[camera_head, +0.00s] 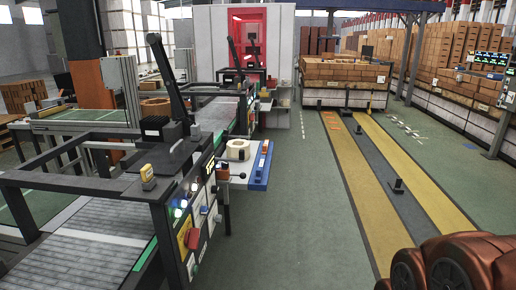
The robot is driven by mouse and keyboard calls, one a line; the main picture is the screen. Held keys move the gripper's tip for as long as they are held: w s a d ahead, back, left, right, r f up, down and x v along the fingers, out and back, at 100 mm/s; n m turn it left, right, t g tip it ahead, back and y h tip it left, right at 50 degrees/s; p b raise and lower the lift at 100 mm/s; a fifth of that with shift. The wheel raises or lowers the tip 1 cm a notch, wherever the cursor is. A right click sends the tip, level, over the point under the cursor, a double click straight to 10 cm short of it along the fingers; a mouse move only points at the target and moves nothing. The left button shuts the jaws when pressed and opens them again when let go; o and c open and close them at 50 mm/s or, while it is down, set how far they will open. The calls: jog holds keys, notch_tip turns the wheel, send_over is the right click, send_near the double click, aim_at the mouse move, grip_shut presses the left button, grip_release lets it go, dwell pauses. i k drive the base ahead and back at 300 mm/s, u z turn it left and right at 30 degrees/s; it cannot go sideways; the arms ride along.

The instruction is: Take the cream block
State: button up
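A small cream block (237,149) with a dark opening or recess in its top sits on a ledge at the right side of the conveyor station, near the middle of the view. A blue-and-white strip (262,165) lies close along its right side. The block looks upright, and nothing is touching it from above. My gripper is not in view.
A conveyor (80,262) with dark frames and a panel of coloured buttons (203,212) fills the left foreground. Green floor (300,215) is open right of the ledge. A small dark post (397,187) stands on the striped lane. Brick stacks (340,72) stand behind.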

aim_at(233, 147)
jog(key=i, duration=2.45)
jog(key=u, duration=1.85)
jog(key=i, duration=0.5)
jog(key=u, duration=0.05)
